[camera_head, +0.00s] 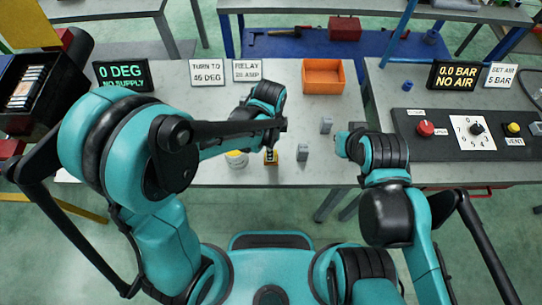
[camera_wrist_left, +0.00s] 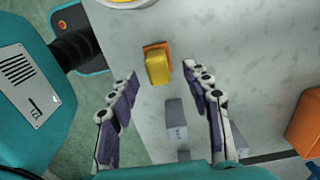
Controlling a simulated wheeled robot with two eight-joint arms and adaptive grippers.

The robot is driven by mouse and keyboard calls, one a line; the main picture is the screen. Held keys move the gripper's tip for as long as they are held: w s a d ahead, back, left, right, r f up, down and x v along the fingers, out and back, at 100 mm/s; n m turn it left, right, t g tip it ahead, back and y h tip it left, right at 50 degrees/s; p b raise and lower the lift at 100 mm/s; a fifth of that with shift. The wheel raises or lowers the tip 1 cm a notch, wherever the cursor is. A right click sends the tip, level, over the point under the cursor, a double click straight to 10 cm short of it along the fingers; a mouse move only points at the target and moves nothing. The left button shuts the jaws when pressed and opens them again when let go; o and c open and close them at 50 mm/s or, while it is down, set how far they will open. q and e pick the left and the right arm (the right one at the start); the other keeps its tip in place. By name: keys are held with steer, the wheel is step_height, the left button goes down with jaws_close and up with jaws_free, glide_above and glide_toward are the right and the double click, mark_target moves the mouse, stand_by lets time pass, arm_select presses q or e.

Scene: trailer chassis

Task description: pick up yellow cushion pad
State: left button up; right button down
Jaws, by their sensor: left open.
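The yellow cushion pad (camera_wrist_left: 157,68) shows in the left wrist view as a small yellow block with an orange edge on the grey table. It lies just beyond and between the tips of my left gripper (camera_wrist_left: 163,80), whose two fingers are spread apart and empty. The left fingers are mostly hidden there. My right gripper (camera_head: 344,143) is near the table's right edge; its fingers are not clear.
Grey blocks (camera_head: 303,152) (camera_head: 326,125) stand just right of the yellow piece; one is between my left fingers' lines in the wrist view (camera_wrist_left: 176,118). An orange bin (camera_head: 323,76) stands farther back.

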arm_select(q)
steer(key=f, duration=0.2)
steer(key=f+b, duration=0.1)
steer(key=f, duration=0.1)
steer(key=shift+s+d+f, duration=0.15)
steer(key=shift+s+f, duration=0.05)
steer(key=shift+f, duration=0.05)
jaws_close()
steer(key=shift+r, duration=0.1)
steer(key=shift+r, duration=0.55)
steer(key=r, duration=0.1)
steer(key=r+p, duration=0.1)
steer(key=d+r, duration=0.1)
steer(key=r, duration=0.1)
steer(key=shift+s+d+p, duration=0.1)
steer(key=shift+s+p, duration=0.25)
steer(key=s+d+r+p, duration=0.1)
steer(key=s+d+r, duration=0.4)
steer(key=d, duration=0.4)
steer(key=shift+s+r+p, duration=0.15)
steer(key=shift+r+p, duration=0.15)
steer(key=shift+r, duration=0.15)
